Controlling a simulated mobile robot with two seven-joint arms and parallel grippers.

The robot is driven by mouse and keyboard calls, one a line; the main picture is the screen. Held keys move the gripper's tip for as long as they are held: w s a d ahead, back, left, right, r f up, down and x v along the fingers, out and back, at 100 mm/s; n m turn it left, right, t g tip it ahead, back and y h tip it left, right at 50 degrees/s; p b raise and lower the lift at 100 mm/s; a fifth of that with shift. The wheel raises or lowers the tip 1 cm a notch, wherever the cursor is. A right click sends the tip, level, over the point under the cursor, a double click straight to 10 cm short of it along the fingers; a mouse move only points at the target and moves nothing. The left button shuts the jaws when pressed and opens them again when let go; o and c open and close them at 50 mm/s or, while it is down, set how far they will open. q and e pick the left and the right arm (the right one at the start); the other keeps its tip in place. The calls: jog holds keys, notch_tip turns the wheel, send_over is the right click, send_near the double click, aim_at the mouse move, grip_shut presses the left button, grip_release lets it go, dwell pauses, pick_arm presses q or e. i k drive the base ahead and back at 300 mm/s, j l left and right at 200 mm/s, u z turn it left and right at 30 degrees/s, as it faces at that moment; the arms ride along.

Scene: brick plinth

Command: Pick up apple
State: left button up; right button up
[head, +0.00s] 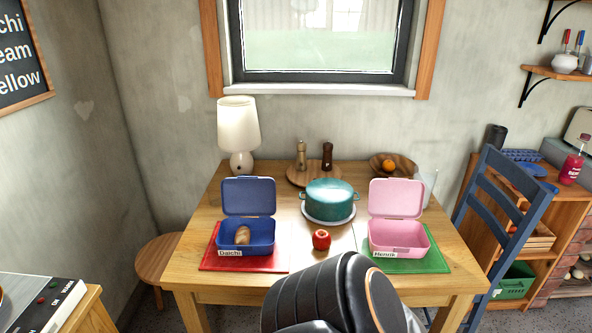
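A red apple (321,239) sits on the wooden table (205,279) near its front middle, between the two lunchboxes and in front of the teal pot. It stands clear of both boxes. A dark part of my own arm rises at the bottom middle, just in front of the apple in the picture, and hides part of the table's front edge. Neither of my grippers shows in the head view.
An open blue lunchbox (232,249) with bread (242,236) stands on a red mat (207,261). An open pink lunchbox (411,251) stands on a green mat (440,262). The teal pot (328,200) stands behind the apple. A blue chair (500,219) is at the right.

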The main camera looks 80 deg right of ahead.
aim_at(321, 239)
jog(key=l+z, duration=0.15)
jog(key=z, duration=2.55)
jog(key=i+l, duration=0.1)
jog(key=l, duration=0.3)
jog(key=i+l, duration=0.15)
jog(key=l, duration=0.25)
jog(key=i+l+u, duration=0.2)
jog(key=l, duration=0.2)
jog(key=l+u, duration=0.15)
jog(key=l, duration=0.2)
